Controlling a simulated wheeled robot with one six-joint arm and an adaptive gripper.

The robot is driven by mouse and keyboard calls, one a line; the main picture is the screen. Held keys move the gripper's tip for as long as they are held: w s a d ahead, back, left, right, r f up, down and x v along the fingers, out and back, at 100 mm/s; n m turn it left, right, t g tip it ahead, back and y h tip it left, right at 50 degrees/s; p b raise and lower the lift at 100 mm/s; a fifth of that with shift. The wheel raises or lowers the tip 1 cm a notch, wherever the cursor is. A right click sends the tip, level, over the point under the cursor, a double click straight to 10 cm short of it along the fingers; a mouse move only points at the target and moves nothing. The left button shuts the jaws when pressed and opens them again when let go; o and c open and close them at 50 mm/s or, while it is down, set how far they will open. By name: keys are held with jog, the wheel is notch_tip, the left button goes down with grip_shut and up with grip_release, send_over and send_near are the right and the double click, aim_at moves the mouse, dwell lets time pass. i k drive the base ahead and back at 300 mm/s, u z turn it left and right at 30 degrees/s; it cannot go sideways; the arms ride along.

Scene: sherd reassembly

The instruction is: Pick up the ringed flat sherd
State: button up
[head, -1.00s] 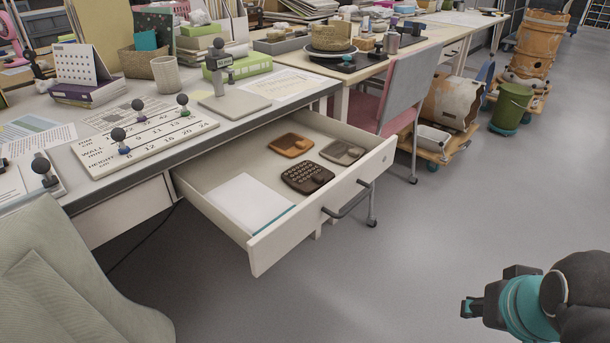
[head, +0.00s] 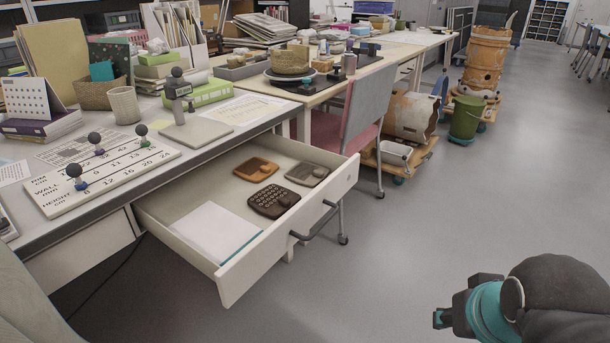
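The open white drawer (head: 240,283) holds several flat sherd-like pieces. One is dark brown, rounded and covered in rows of small round marks (head: 268,201); it could be the ringed flat sherd, but the marks are too small to be sure they are rings. An orange-brown piece (head: 250,172) lies behind it and a grey-brown piece (head: 303,178) lies to its right, both with a raised lump. My gripper (head: 439,318) is at the lower right over the floor, well apart from the drawer. It looks empty, and its finger opening cannot be made out.
White sheets with a teal edge (head: 212,230) lie in the drawer's front left. The desk (head: 55,225) above carries a measuring board (head: 115,175) with knobs and a stand (head: 196,132). A pink-seated chair (head: 368,105) stands behind the drawer. The floor (head: 400,240) right of the drawer is clear.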

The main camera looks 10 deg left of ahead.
aim_at(273, 201)
jog(key=u, duration=3)
jog(key=i, duration=0.75)
jog(key=z, duration=2.6)
